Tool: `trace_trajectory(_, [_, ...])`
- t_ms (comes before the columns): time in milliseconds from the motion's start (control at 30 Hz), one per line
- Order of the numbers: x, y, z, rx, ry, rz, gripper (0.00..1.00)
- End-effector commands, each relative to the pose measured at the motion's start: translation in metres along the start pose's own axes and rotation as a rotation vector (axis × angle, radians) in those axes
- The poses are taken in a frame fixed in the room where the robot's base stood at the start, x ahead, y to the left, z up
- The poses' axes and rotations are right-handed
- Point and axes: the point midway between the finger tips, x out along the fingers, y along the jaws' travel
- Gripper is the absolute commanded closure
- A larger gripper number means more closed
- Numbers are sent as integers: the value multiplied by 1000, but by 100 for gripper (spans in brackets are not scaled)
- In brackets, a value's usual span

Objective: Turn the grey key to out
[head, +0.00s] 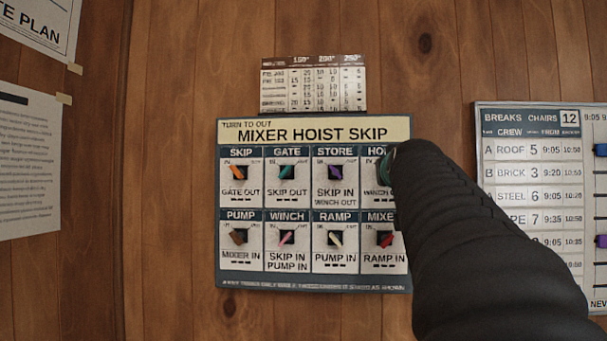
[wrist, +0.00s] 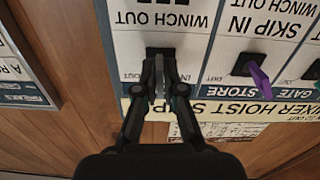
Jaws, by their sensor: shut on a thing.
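The MIXER HOIST SKIP panel (head: 314,282) is on the wooden wall, with two rows of coloured keys. The grey key (wrist: 159,78) is at the HOIST position, top right. The wrist view shows it upside down, between the fingertips of my gripper (wrist: 160,88). My gripper is shut on it. The key looks edge-on, roughly upright in that view; whether it points to in or out is hard to tell. In the head view my arm hides the grey key and most of the HOIST label; "WINCH OUT" shows below it in part.
The purple STORE key (wrist: 258,75) is beside my gripper; it also shows in the head view (head: 334,172). The red MIXER key (head: 385,239) sits just below HOIST. A breaks board (head: 540,117) hangs to the right and a small number chart (head: 313,84) above.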

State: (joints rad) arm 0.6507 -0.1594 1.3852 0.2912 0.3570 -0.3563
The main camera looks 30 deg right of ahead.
Motion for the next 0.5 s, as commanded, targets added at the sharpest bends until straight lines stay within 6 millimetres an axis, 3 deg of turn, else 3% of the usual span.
trace_trajectory(500, [1, -2, 2, 480, -9, 0, 100])
